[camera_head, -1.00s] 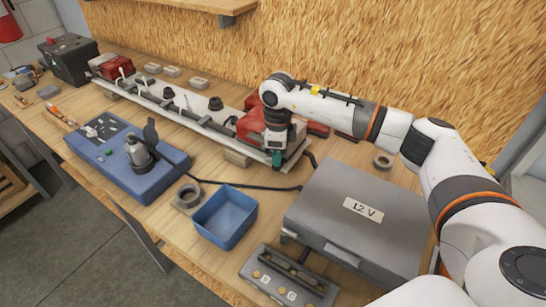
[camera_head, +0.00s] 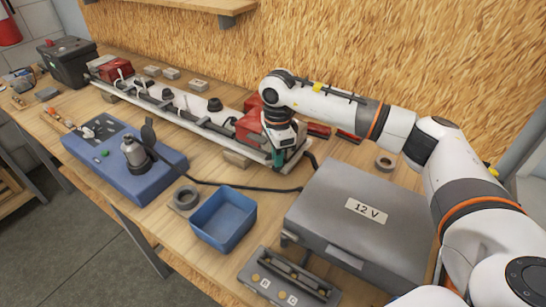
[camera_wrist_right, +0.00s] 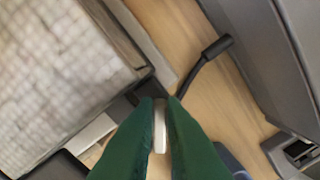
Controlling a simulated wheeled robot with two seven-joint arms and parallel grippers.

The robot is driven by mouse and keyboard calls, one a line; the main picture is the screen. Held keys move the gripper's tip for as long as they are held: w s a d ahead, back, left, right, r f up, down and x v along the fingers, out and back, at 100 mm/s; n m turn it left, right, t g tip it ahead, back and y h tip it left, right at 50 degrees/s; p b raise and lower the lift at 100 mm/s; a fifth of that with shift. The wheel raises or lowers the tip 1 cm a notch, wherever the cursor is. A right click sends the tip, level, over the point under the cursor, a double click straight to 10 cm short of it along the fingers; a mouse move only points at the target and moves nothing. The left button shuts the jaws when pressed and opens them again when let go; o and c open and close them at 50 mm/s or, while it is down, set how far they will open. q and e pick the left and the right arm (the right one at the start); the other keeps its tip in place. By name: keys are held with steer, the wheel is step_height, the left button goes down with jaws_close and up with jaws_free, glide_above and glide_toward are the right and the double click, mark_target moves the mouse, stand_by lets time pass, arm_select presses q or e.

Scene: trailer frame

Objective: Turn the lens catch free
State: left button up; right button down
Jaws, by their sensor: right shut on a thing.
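The pale lamp bar (camera_head: 190,115) lies along the bench with a red lamp (camera_head: 247,127) at its near right end. My right gripper (camera_head: 277,163) points down at that end, beside the red lamp. In the right wrist view its green fingers (camera_wrist_right: 160,108) are shut on a small pale piece, seemingly the lens catch (camera_wrist_right: 160,130). A large pale, textured face (camera_wrist_right: 60,75) with a dark edge fills the left of that view, next to the fingers. The gripper hides most of the catch in the head view. My left gripper is not in view.
A grey 12 V case (camera_head: 360,225) stands close to the right of the gripper. A black cable (camera_head: 240,184) runs between it and the blue tester (camera_head: 125,165). A blue bin (camera_head: 223,218), tape rolls and a grey terminal box (camera_head: 288,278) sit in front. The wooden wall is behind.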

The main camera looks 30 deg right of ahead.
steer(key=shift+f+n+b, duration=0.15)
steer(key=shift+n+b, duration=0.55)
steer(key=shift+n, duration=0.5)
steer(key=shift+n+b, duration=0.4)
steer(key=shift+n, duration=1)
steer(key=shift+n+b, duration=0.4)
steer(key=shift+n, duration=1)
